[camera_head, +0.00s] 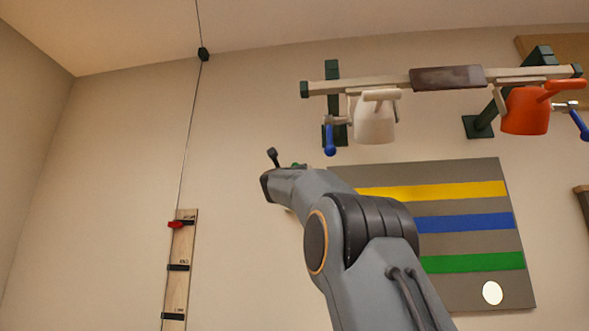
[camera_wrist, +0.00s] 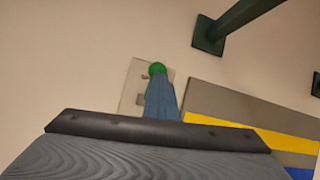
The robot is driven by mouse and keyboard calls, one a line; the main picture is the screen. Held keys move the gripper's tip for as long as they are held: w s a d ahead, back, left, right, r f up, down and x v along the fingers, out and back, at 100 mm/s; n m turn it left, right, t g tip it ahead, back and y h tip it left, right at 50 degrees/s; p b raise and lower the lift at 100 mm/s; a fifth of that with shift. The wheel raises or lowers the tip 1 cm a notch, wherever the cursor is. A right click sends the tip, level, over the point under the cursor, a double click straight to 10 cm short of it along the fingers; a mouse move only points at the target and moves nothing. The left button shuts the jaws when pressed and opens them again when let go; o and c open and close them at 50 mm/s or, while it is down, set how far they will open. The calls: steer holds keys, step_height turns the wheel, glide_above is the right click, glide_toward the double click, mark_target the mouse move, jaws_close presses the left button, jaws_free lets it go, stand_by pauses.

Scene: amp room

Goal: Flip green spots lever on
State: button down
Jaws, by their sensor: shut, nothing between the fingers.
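The green-knobbed lever (camera_wrist: 157,68) shows in the wrist view in front of a pale wall plate (camera_wrist: 132,88). In the head view only a small bit of green (camera_head: 298,165) shows above my wrist, and the rest is hidden behind my arm. My gripper (camera_wrist: 160,84) is shut and empty, its blue-grey fingers pointing at the wall plate. The fingertips overlap the lower edge of the green knob in the wrist view. I cannot tell whether they touch it. The lever's tilt is hidden by the fingers.
Above hangs a bar (camera_head: 350,85) with a white can-shaped lamp (camera_head: 374,120) and an orange one (camera_head: 525,112). A grey panel (camera_head: 462,198) with yellow, blue and green stripes is on the wall at right. A wooden strip (camera_head: 179,270) with a red-handled slider (camera_head: 176,224) stands left.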

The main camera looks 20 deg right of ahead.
steer(key=r, duration=0.1)
steer(key=s, duration=0.1)
steer(key=r, duration=0.1)
steer(key=shift+s+a+r, duration=0.2)
steer(key=shift+s+r, duration=0.05)
steer(key=shift+r, duration=0.05)
steer(key=shift+w+f+b, duration=0.1)
steer(key=shift+f+b, duration=0.45)
steer(key=shift+b, duration=0.1)
step_height(320, 180, down, 6)
steer(key=r+b, duration=0.1)
steer(key=b, duration=0.5)
steer(key=s+a+r, duration=0.4)
steer(key=s+r, duration=0.2)
steer(key=shift+s+a+p, duration=0.2)
steer(key=shift+s+p, duration=0.1)
steer(key=shift+p, duration=0.15)
steer(key=shift+f, duration=0.1)
